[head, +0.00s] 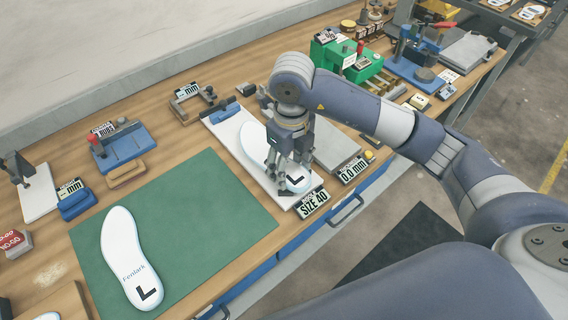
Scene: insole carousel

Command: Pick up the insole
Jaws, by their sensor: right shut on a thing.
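My right gripper (289,180) is over the white board (219,122) with the "SIZE 40" label. It is shut on a white insole (251,143) with a black L mark. The gripper and wrist hide the middle of this insole, and I cannot tell whether it is lifted off the board. A second white insole (123,247), marked "Fenlark" and L, lies flat on the green mat (217,212) at the left, apart from the gripper. My left gripper is not in view.
A "SIZE 40" label (313,203) and a "0.0 mm" display (354,169) stand at the bench's front edge. A blue fixture (119,145) is at the left, and a green machine (343,58) is at the back. The mat's right part is clear.

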